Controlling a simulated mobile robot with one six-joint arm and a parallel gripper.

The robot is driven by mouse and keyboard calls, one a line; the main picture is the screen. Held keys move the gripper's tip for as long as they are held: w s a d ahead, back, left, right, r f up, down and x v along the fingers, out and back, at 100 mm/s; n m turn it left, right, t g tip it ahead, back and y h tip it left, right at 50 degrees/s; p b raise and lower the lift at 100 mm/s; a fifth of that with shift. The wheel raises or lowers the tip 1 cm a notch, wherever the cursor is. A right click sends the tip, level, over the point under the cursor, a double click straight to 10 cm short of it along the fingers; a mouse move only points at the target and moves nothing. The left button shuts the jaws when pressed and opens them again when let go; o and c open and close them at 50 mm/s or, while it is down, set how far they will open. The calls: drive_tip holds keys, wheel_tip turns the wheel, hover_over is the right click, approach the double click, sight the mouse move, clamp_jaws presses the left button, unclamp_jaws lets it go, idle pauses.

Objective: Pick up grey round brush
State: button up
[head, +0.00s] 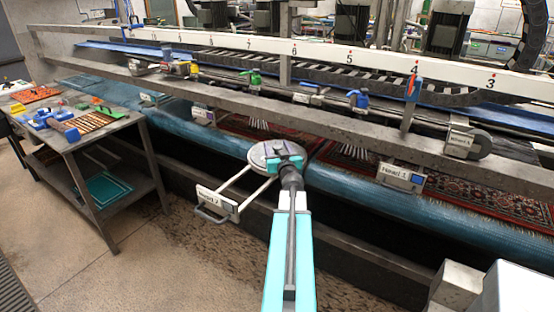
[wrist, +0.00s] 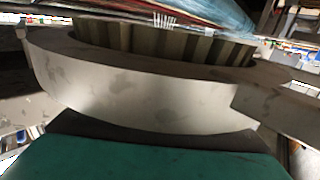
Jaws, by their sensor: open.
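The grey round brush (head: 262,152) is a flat grey disc beside the blue roller, in the middle of the head view. A light frame with a handle and a label reading "Manual 2" (head: 217,198) runs from it to the lower left. My gripper (head: 288,162) is at the disc's right side, overlapping it in the head view. In the wrist view the brush's pale, stained curved rim (wrist: 140,85) fills the middle, with a ribbed olive-grey part (wrist: 165,42) above it. The teal and dark gripper part is close below the rim. My jaws are open; contact is unclear.
A steel workbench (head: 75,160) with brushes, tools and coloured items stands at left. A long blue roller (head: 380,200) and a numbered white rail (head: 320,52) cross the scene. Patterned rugs (head: 445,185) lie behind the roller. Brown floor is open at lower left.

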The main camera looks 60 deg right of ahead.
drive_tip(key=shift+s+d, duration=0.15)
clamp_jaws()
drive_tip(key=shift+r, duration=0.2)
idle(0.4)
wheel_tip(320, 180, up, 18)
drive_tip(key=p, duration=0.8)
drive_tip(key=shift+f, duration=0.15)
idle(0.4)
